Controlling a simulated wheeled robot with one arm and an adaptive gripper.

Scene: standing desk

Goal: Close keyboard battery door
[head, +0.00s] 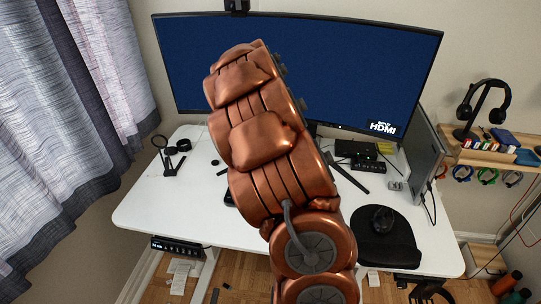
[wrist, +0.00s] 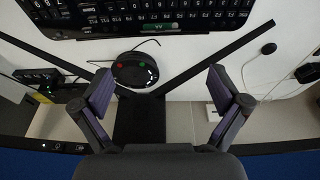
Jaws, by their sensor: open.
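A black keyboard (wrist: 160,18) with white-lettered keys lies across the top of the wrist view, partly cut off by the picture's edge. A small green patch (wrist: 160,28) shows near its edge; I cannot make out the battery door or its state. My gripper (wrist: 162,88) is open and empty, its two purple-grey fingers wide apart. The keyboard is ahead of the fingertips and apart from them. In the head view my copper arm hides most of the keyboard and the gripper itself.
A round black device (wrist: 135,70) with red and green spots sits between the fingers on the monitor's stand. The wide monitor (head: 350,65) stands behind my arm. A mouse (head: 382,218) rests on a black pad at right. The white desk (head: 160,210) is clear at front left.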

